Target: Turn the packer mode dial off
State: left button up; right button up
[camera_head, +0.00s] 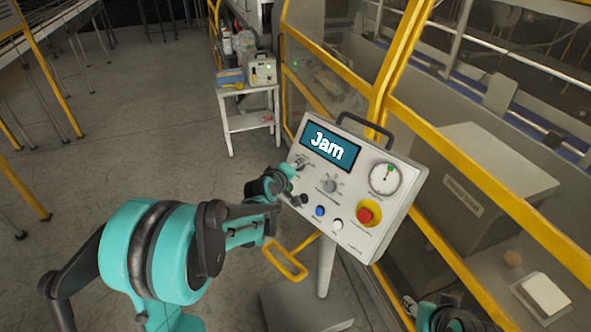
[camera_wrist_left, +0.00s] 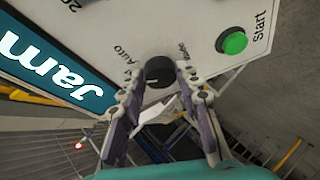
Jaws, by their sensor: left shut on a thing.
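The packer's control panel (camera_head: 350,165) stands tilted on a post, its screen (camera_head: 331,146) reading "Jam". The black mode dial (camera_wrist_left: 159,71) is on the panel next to the screen, with an "Auto" label beside it in the left wrist view. My left gripper (camera_wrist_left: 159,82) has a finger on each side of the dial and is shut on it. In the head view my left gripper (camera_head: 295,170) reaches the panel's left edge and partly covers the dial. Part of my right gripper (camera_head: 446,318) shows at the bottom right; its fingers cannot be made out.
The green Start button (camera_wrist_left: 233,42) is close beside the dial. The panel also carries a grey knob (camera_head: 330,186), a blue button (camera_head: 319,211), a white button (camera_head: 337,224), a red emergency button (camera_head: 366,215) and a gauge (camera_head: 385,178). Yellow guard frames (camera_head: 440,150) stand behind.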

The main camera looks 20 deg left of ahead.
pick_arm(q)
jog(key=n+g, duration=0.1)
jog(key=n, duration=0.3)
jog(key=shift+w+r+n+g+y, duration=0.1)
jog(key=shift+r+n+g+y, duration=0.1)
jog(key=shift+n+g+y, duration=0.15)
jog(key=n+g, duration=0.1)
jog(key=n, duration=0.2)
jog(key=shift+w+r+g, duration=0.1)
jog(key=shift+g, duration=0.15)
jog(key=n+g+h, duration=0.1)
jog(key=n, duration=0.2)
jog(key=shift+w+a+r, duration=0.1)
jog(key=shift+w+n+g+h, duration=0.15)
jog(key=shift+n+g, duration=0.2)
jog(key=shift+n, duration=0.5)
jog(key=shift+s+n+g+h, duration=0.1)
jog(key=shift+n+g, duration=0.25)
jog(key=shift+n, duration=0.45)
jog(key=o, duration=1.2)
jog(key=shift+c, duration=0.2)
